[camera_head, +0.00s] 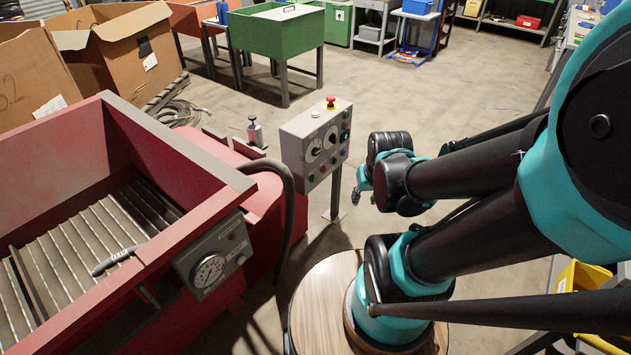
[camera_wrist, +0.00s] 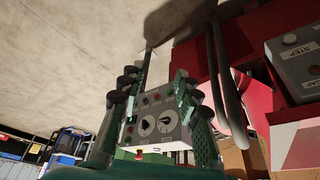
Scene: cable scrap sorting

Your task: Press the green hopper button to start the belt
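A grey control box (camera_head: 316,143) stands on a post beside the red hopper (camera_head: 212,180). Its face has dials and several coloured buttons. A green button (camera_head: 345,136) sits near its right edge; a red mushroom button (camera_head: 331,104) is on top. In the wrist view the box (camera_wrist: 155,128) appears upside down, framed between the fingers of my gripper (camera_wrist: 155,82). My gripper is open and empty, its fingers spread to both sides of the box in the picture. I see no clear contact. The head view does not clearly show my fingertips.
A gauge box (camera_head: 211,256) is on the hopper's side, with a thick dark hose (camera_head: 287,205) nearby. Cardboard boxes (camera_head: 118,48) and a green bin (camera_head: 277,33) stand behind. Open floor (camera_head: 420,105) lies beyond.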

